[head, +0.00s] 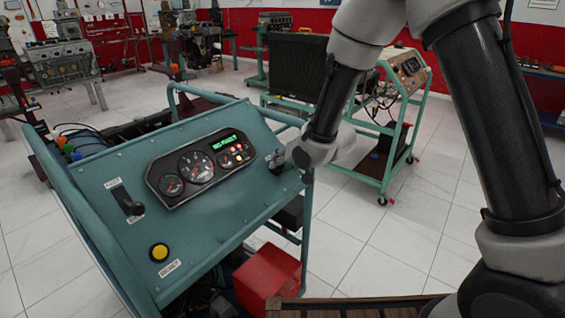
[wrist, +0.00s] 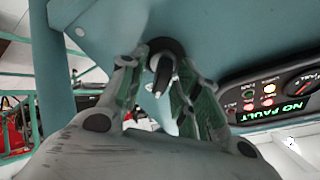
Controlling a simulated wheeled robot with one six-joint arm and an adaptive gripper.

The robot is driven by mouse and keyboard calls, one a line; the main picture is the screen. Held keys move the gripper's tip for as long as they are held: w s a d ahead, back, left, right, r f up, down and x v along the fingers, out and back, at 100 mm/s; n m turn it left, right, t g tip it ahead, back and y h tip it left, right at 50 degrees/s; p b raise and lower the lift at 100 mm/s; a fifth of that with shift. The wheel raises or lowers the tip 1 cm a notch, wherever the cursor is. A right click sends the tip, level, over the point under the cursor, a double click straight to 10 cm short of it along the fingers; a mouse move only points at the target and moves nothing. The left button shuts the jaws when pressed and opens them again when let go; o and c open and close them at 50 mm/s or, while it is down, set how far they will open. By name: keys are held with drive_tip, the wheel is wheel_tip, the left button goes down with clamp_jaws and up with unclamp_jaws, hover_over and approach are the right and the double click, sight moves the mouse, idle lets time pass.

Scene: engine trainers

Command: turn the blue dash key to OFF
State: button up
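The dash key (wrist: 163,72) shows in the wrist view as a dark key in a round black switch on the blue-green panel; I see no clear blue on it. Its tip points down toward my gripper. My gripper (wrist: 158,88) has its green-padded fingers on either side of the key, with gaps showing, so it looks open around it. In the head view my gripper (head: 281,161) is at the right part of the dash panel (head: 215,232) and mostly hides the key. Any OFF marking is hidden.
A gauge cluster (head: 201,167) with a lit green display sits left of my gripper; the display reads NO FAULT in the wrist view. A black lever (head: 128,203) and a yellow button (head: 159,252) are farther left. A red box (head: 268,279) is below the panel.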

drive_tip(key=shift+s, duration=0.1)
clamp_jaws()
drive_tip(key=shift+n, duration=0.3)
drive_tip(key=n+y, duration=0.1)
drive_tip(key=n, duration=0.3)
drive_tip(key=shift+a+n+g+y, duration=0.1)
drive_tip(key=shift+n+g+y, duration=0.2)
drive_tip(key=shift+n, duration=1)
drive_tip(key=shift+n+g+y, duration=0.2)
drive_tip(key=shift+n+g, duration=0.1)
drive_tip(key=shift+n, duration=1)
drive_tip(key=shift+s, duration=0.1)
unclamp_jaws()
drive_tip(key=shift+a, duration=0.1)
